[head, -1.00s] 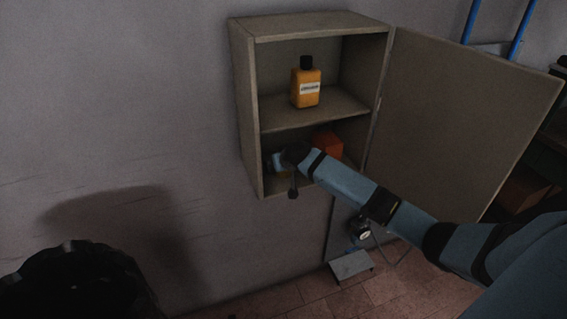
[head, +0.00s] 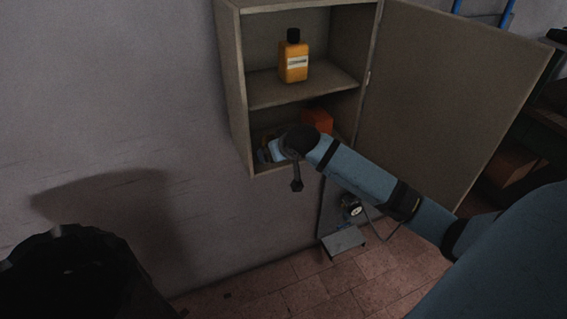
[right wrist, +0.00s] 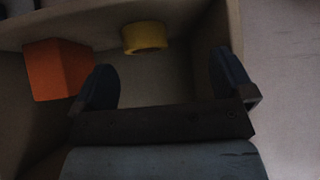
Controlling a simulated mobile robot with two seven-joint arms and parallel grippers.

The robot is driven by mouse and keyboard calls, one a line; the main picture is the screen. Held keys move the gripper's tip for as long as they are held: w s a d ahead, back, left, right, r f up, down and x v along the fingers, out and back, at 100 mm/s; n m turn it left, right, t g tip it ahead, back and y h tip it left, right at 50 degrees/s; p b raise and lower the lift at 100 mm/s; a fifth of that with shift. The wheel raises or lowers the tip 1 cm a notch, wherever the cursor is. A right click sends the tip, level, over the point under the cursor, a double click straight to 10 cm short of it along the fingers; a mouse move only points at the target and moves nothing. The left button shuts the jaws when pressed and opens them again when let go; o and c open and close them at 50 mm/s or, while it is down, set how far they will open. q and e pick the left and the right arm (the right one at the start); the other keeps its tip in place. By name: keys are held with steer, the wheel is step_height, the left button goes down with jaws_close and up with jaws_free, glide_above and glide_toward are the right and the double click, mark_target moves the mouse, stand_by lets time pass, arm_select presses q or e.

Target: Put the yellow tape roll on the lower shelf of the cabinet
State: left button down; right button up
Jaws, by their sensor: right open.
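The yellow tape roll (right wrist: 145,38) is inside the cabinet's lower compartment in the right wrist view, a little beyond my fingertips and apart from both fingers. My right gripper (right wrist: 163,78) is open with nothing between its fingers. In the head view my right gripper (head: 272,150) reaches into the left part of the lower compartment, and my wrist hides the tape roll there. The cabinet (head: 232,95) hangs on the wall with its lower shelf (head: 262,168) partly covered by my arm. My left gripper is not in view.
An orange box (head: 317,120) stands right of my gripper on the lower shelf; it also shows in the right wrist view (right wrist: 58,68). A yellow-orange bottle (head: 293,64) stands on the upper shelf. The cabinet door (head: 450,95) is open to the right. A dark object (head: 70,275) is lower left.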

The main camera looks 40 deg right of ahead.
steer(key=s+a+f+n+y, duration=0.3)
steer(key=s+a+f, duration=0.75)
steer(key=f, duration=0.35)
steer(key=s+a+f+n+t, duration=0.1)
steer(key=s+a+f, duration=0.2)
steer(key=s, duration=0.5)
steer(key=s+a+f+t+y, duration=0.1)
steer(key=s+a+f, duration=0.2)
steer(key=s, duration=0.6)
steer(key=a, duration=0.2)
steer(key=shift+a+f+n+y, duration=0.15)
steer(key=shift+a+n+y, duration=0.15)
steer(key=shift+a+n, duration=0.1)
steer(key=shift+s, duration=0.1)
steer(key=shift+d+r+p, duration=0.1)
steer(key=shift+r+p, duration=0.5)
steer(key=shift+p, duration=0.1)
